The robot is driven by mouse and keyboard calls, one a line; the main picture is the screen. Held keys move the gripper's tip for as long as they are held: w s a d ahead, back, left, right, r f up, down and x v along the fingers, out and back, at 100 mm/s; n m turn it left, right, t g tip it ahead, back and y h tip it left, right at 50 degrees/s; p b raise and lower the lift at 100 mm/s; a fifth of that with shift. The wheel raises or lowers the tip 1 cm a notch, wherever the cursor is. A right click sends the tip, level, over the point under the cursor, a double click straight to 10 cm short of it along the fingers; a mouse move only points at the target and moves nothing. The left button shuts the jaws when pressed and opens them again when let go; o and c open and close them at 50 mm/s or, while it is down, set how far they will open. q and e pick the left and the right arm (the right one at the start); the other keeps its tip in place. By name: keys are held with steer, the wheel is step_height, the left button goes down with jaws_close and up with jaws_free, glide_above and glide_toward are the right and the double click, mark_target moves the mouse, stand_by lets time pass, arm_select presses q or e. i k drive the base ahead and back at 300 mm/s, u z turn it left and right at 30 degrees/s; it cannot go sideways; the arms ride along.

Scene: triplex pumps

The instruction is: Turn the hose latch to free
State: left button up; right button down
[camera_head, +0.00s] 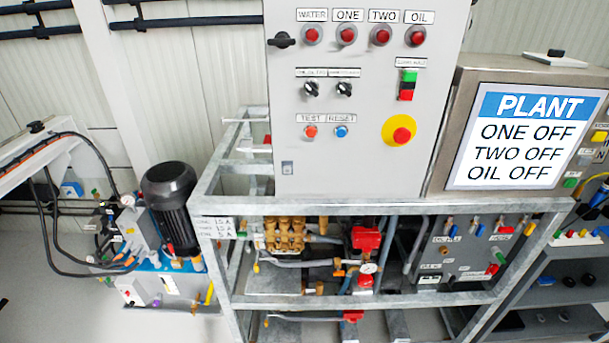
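I cannot pick out the hose latch for certain. A grey valve panel (455,262) sits in the lower right of the metal frame, with several small coloured handles and labels too small to read surely. A red handle (492,269) is at its right side. Black hoses (52,235) hang at the left and run toward a blue hydraulic unit with a black motor (170,195). Neither of my grippers can be made out in this view.
A grey control cabinet (350,165) with buttons stands above the galvanized frame (385,207). A screen (525,138) reads PLANT, ONE OFF, TWO OFF, OIL OFF. A brass pump (285,234) and red valves (365,240) are inside the frame. Shelving stands at the far right.

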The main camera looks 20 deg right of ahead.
mark_target(492, 268)
steer(key=k, duration=1.35)
steer(key=z, duration=0.55)
steer(key=i, duration=0.55)
steer(key=z, duration=0.55)
steer(key=i, duration=1)
steer(key=u, duration=0.45)
